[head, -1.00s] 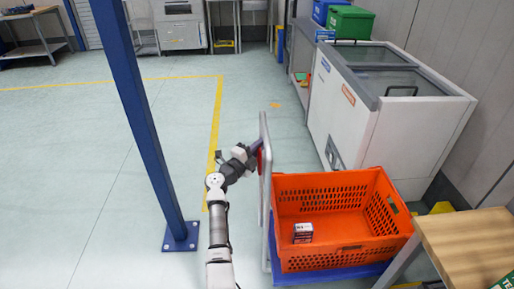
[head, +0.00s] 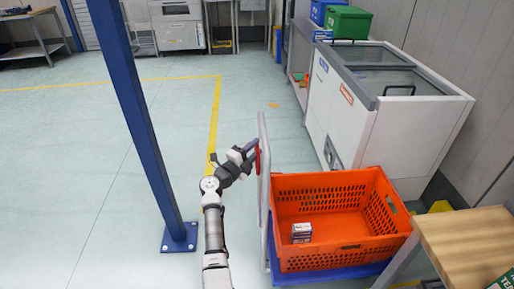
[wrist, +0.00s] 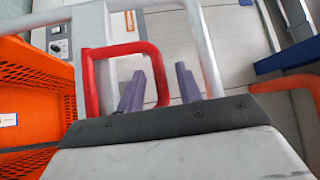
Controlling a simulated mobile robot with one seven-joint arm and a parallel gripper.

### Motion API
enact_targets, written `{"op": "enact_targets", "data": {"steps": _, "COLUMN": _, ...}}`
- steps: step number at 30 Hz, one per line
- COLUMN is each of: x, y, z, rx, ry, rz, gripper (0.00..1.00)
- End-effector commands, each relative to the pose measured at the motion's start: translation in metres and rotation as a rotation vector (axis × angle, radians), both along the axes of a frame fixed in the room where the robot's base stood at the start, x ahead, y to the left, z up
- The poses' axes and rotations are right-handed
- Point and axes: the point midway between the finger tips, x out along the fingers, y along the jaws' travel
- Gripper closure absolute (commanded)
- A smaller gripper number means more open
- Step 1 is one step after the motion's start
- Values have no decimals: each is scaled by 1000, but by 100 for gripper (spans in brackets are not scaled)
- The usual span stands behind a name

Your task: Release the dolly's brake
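The dolly is a blue base (head: 335,273) with a tall grey frame handle (head: 264,200) on its left side, and it carries an orange tote (head: 335,262). A red bar bent into a loop, the brake lever (wrist: 95,95), is on the grey frame in the wrist view; it also shows as a small red strip in the head view (head: 258,160). My gripper (wrist: 160,90) is open, its two purple-grey fingers apart. One side of the red loop shows between the fingers in the wrist view; contact cannot be told.
A small box (head: 302,232) lies in the tote. A blue post (head: 145,130) stands left of my arm. A white chest freezer (head: 385,110) stands behind the tote, and a wooden table (head: 470,245) is at right.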

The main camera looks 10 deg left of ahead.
Motion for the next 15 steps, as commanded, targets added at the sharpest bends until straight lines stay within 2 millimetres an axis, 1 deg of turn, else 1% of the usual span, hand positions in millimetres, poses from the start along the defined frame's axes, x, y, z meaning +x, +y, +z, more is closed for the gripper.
{"op": "enact_targets", "data": {"steps": 3, "x": -23, "y": 13, "z": -6, "rx": -2, "ry": 0, "rz": 5, "gripper": 65}}
{"op": "enact_targets", "data": {"steps": 9, "x": -64, "y": 35, "z": -12, "rx": -1, "ry": 0, "rz": 4, "gripper": 65}}
{"op": "enact_targets", "data": {"steps": 12, "x": -80, "y": 44, "z": -15, "rx": 0, "ry": -1, "rz": 4, "gripper": 65}}
{"op": "enact_targets", "data": {"steps": 15, "x": -93, "y": 51, "z": -16, "rx": -1, "ry": -1, "rz": 2, "gripper": 65}}
